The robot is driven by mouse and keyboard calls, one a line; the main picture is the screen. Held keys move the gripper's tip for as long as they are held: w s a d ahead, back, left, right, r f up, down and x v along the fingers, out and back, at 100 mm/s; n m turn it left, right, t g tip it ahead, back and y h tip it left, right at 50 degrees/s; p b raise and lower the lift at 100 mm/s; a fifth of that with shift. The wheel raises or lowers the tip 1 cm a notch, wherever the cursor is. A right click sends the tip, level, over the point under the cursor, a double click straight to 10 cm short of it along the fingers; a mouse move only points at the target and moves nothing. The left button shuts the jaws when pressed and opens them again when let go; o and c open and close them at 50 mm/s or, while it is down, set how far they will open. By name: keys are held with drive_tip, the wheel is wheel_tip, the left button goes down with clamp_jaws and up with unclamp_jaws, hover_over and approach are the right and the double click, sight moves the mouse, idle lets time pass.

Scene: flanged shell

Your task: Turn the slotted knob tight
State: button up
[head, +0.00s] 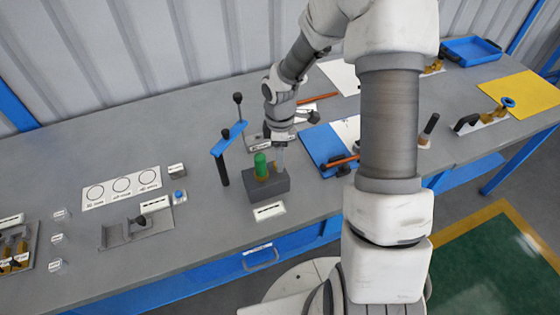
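My gripper (281,150) points down at the bench, just right of a green upright cylinder (260,165). The cylinder stands on a dark grey block (266,187). A thin pale grey part reaches from my wrist down to the block's right half, by a small brownish piece; whether it is a finger or a held tool is too small to tell. I cannot see whether my gripper is open or shut. I cannot pick out a slotted knob for certain; its slot does not show at this size.
A dark post with a blue bar (229,139) stands close left of my wrist. A blue board (327,148) lies to the right. A grey metal fixture (137,229) and a white card with circles (121,188) lie left. Bare grey bench lies at the back left.

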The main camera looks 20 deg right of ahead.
drive_tip(key=shift+f, duration=1.45)
drive_tip(key=shift+c, duration=0.2)
clamp_jaws()
